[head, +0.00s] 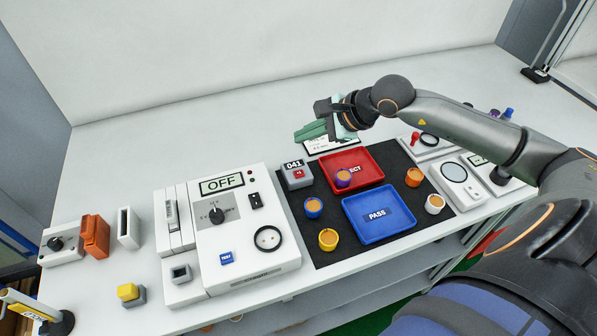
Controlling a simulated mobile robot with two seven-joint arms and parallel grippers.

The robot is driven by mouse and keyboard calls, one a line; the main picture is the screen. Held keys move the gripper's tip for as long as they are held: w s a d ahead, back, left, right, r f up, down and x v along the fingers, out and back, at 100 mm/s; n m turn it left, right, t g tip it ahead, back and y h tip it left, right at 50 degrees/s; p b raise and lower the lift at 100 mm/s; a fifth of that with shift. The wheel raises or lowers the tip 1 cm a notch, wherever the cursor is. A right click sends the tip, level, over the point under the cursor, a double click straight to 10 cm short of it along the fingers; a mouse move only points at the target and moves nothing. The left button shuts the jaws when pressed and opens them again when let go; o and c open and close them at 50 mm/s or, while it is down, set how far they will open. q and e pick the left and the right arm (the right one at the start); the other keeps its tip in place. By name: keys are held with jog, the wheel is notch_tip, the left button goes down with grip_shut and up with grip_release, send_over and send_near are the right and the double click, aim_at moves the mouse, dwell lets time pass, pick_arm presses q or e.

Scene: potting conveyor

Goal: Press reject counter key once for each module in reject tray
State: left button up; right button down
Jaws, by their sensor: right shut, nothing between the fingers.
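The reject counter (291,179) is a small grey box with a dark display reading 041 and a red key (299,174) on its front. The red reject tray (372,168) lies to its right, and one purple module (344,178) with an orange top is visible in it. My right gripper (299,135) is shut and empty, its green fingers pointing left, above and behind the counter in the picture. The fingers look apart from the key. The arm hides part of a white card behind the tray. My left gripper is out of view.
A blue PASS tray (389,219) stands in front of the red tray on a black mat (325,257). Blue (313,208), yellow (328,239), orange (414,177) and white (435,204) modules stand around it. A white tester (276,273) reading OFF is left.

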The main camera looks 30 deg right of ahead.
aim_at(304, 174)
notch_tip(304, 174, down, 8)
jog(key=b, duration=0.4)
jog(key=shift+f+b, duration=0.3)
jog(key=shift+b, duration=0.2)
dwell(1.5)
jog(key=shift+f+b, duration=0.4)
jog(key=shift+b, duration=0.25)
jog(key=shift+f+b, duration=0.35)
jog(key=shift+b, duration=0.2)
dwell(0.4)
dwell(0.4)
jog(key=shift+r+p, duration=0.3)
jog(key=shift+r, duration=0.5)
